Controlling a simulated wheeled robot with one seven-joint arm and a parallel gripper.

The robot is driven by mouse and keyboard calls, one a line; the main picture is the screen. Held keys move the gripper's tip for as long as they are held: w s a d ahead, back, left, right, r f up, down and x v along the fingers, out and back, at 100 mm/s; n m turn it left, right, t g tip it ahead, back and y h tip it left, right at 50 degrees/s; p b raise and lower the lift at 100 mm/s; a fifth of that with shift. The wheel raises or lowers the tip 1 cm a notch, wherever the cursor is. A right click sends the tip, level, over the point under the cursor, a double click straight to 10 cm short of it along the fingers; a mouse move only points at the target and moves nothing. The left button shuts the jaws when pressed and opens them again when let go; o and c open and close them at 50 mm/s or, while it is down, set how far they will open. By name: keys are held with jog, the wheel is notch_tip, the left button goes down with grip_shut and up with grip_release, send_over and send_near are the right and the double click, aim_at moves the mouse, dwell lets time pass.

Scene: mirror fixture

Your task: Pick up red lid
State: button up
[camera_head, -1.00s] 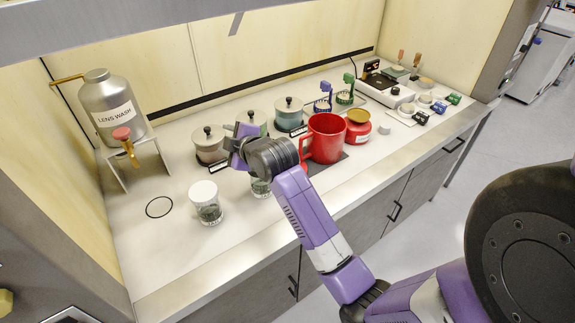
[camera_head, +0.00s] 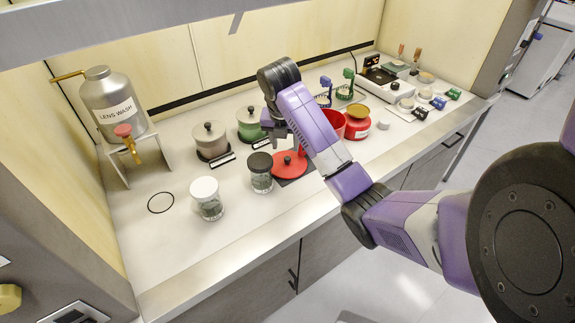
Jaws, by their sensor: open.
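My forearm crosses just right of the lid. The red pot (camera_head: 333,122) stands behind my forearm and is partly hidden.
A black-capped jar (camera_head: 260,172) and a white-capped jar (camera_head: 207,198) stand left of the lid. Lidded canisters, one grey (camera_head: 211,141) and one green (camera_head: 250,124), stand behind. A red jar with a gold lid (camera_head: 357,121) stands right. The counter's front strip is clear.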

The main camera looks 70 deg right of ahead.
aim_at(287, 158)
jog(key=shift+b+x, duration=0.5)
jog(key=shift+x, duration=0.55)
jog(key=shift+p+x, duration=0.8)
jog(key=shift+x, duration=1.7)
jog(key=shift+s, duration=0.15)
grip_shut()
